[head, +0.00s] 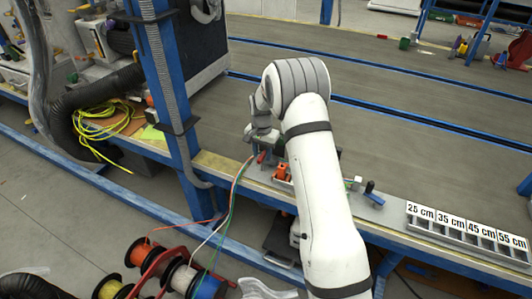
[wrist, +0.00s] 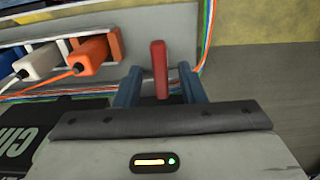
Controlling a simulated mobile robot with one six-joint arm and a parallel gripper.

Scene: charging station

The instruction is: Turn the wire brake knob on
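A narrow upright red piece (wrist: 159,68), which looks like the wire brake knob, stands between my two fingers in the wrist view. In the head view a small red part (head: 262,156) shows just below my gripper, next to the coloured wires. My gripper (wrist: 162,86) is open, with a gap between the red piece and each blue-grey finger. In the head view my gripper (head: 263,138) is at the bench's near edge, partly hidden by my own wrist.
Orange (wrist: 92,52) and white (wrist: 42,62) plugs sit in a strip at the left of the wrist view. Thin coloured wires (head: 235,190) run from spools (head: 175,270) up to the bench. A blue post (head: 170,90) stands to the left. Length-marked bins (head: 465,236) lie right.

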